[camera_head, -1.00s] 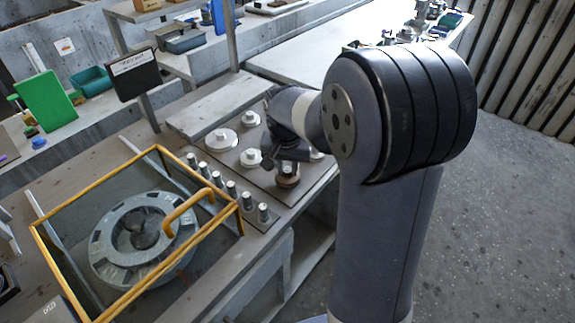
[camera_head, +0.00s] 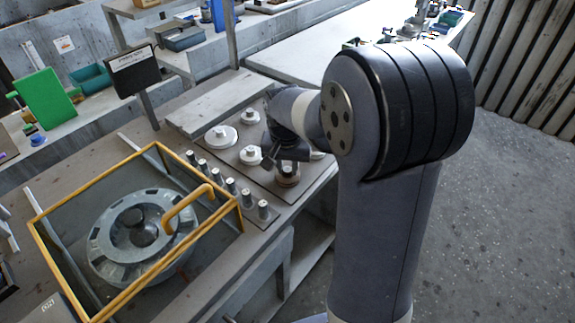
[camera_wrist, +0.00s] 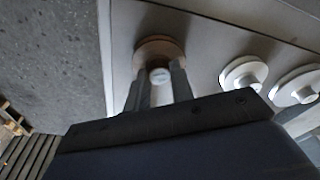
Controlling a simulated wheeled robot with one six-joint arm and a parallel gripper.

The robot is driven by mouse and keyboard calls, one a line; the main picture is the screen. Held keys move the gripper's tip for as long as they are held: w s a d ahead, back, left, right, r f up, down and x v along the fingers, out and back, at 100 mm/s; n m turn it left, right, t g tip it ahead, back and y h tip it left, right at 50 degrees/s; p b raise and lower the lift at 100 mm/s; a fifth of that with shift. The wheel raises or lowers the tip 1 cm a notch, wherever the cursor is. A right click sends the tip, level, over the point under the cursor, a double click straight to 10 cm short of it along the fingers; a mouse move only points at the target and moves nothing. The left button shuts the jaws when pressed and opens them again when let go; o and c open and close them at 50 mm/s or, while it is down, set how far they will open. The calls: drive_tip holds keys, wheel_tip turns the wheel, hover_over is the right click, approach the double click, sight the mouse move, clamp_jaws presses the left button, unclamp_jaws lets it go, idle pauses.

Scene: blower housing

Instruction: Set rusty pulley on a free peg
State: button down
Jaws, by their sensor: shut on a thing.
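The rusty pulley (camera_head: 287,181) is a brown disc low over the front corner of the flat plate (camera_head: 236,171). In the wrist view the pulley (camera_wrist: 148,47) shows as a brown ring with a pale round hub between the fingers. My gripper (camera_head: 287,160) is above it, shut on the pulley; its fingers also show in the wrist view (camera_wrist: 160,90). I cannot tell whether it touches the plate or sits on a peg there. Pale pulleys (camera_head: 221,138) stand on the plate. Several short metal pegs (camera_head: 231,186) stand in a row along its left side.
A yellow-framed box (camera_head: 140,264) around a grey blower housing (camera_head: 108,252) stands left of the peg row. A dark sign (camera_head: 134,72) on a post rises behind it. The bench edge is close to the plate's right side, with open floor (camera_head: 500,220) beyond.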

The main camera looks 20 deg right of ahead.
drive_tip(key=c, duration=1.1)
unclamp_jaws()
drive_tip(key=shift+c, duration=0.2)
drive_tip(key=shift+r, duration=0.1)
drive_tip(key=shift+r+p, duration=3.05)
drive_tip(key=shift+r, duration=0.65)
drive_tip(key=shift+f, duration=0.1)
wheel_tip(320, 180, down, 7)
drive_tip(key=b, duration=0.6)
drive_tip(key=shift+f, duration=0.15)
drive_tip(key=shift+r, duration=0.2)
wheel_tip(320, 180, up, 12)
drive_tip(key=p, duration=0.9)
